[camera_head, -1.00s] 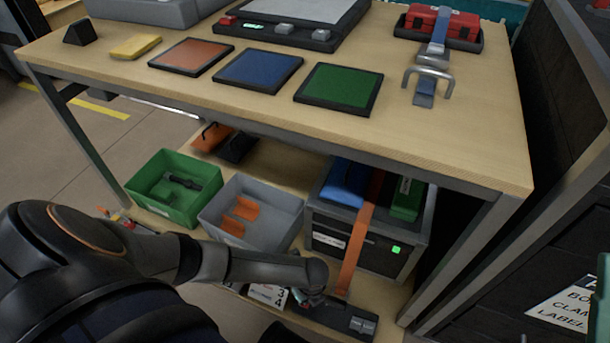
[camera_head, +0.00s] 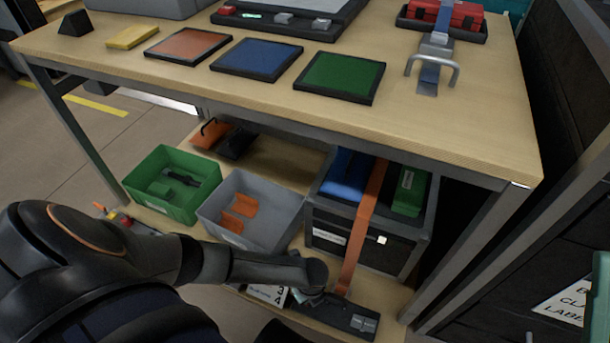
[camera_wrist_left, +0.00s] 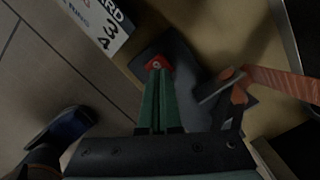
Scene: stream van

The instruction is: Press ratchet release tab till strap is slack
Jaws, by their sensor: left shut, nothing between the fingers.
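The orange strap (camera_head: 363,225) runs over a grey crate (camera_head: 330,217) on the lower shelf and down to a dark base plate (camera_head: 338,316). Its run looks straight; I cannot tell how tight it is. In the left wrist view, the strap (camera_wrist_left: 285,83) meets the metal ratchet part (camera_wrist_left: 221,87) on the right. My left gripper (camera_wrist_left: 157,68) is shut and empty, its green fingers together over the dark plate. A small red piece (camera_wrist_left: 158,62) shows at the fingertips; contact cannot be judged. In the head view, my arm largely hides the ratchet.
The table top (camera_head: 440,120) overhangs the shelf. A grey bin (camera_head: 270,227) and a green bin (camera_head: 150,206) stand left of the crate. A table leg (camera_head: 465,255) and dark cabinet bound the right. A numbered card (camera_head: 268,294) lies beside my gripper.

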